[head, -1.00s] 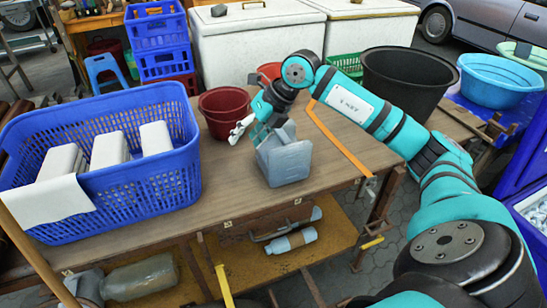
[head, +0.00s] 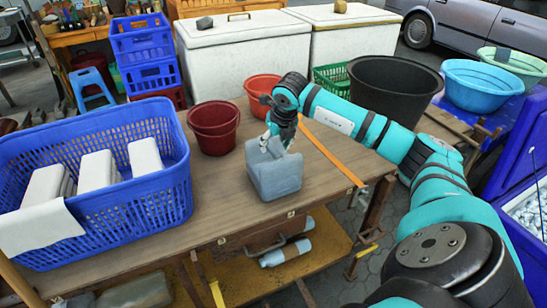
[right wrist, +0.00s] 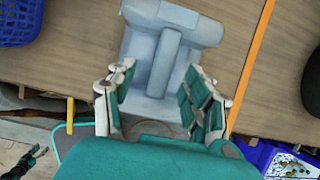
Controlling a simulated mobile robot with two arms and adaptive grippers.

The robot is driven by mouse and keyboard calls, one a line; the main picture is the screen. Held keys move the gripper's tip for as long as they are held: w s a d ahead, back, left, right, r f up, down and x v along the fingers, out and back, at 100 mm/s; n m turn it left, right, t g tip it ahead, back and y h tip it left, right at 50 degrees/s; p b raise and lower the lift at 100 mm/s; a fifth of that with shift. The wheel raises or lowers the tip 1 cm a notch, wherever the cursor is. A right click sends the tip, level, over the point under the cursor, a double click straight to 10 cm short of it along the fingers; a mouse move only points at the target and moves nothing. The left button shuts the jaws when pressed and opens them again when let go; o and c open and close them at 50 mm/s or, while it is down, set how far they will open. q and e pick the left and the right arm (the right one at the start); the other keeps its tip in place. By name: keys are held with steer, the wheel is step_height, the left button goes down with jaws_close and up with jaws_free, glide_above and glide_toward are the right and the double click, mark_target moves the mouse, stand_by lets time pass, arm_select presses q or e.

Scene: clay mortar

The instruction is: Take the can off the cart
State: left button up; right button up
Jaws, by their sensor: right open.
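The can (head: 275,178) is a blue-grey jerry can with a handle on top. It stands upright on the wooden top of the cart (head: 215,205), near the front edge. My right gripper (head: 277,138) is at the top of the can in the head view and hides part of it. In the right wrist view, my right gripper (right wrist: 158,97) is open, its fingers apart on either side of the can's near part (right wrist: 172,30). Whether a finger touches the can is unclear. My left gripper is not in the head view.
A blue basket (head: 130,215) with white blocks fills the cart's left side. Red pots (head: 213,128) stand behind the can. An orange strap (head: 335,155) lies to its right. A bottle (head: 286,253) lies on the lower shelf. Bare wood surrounds the can.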

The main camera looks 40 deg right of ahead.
mark_target(274, 148)
steer(key=x, duration=0.2)
steer(key=p+x, duration=0.1)
steer(key=x, duration=0.2)
steer(key=shift+d+f, duration=0.25)
steer(key=shift+f, duration=0.05)
jaws_close()
steer(key=shift+w+r, duration=0.1)
steer(key=shift+r, duration=0.05)
stand_by(0.3)
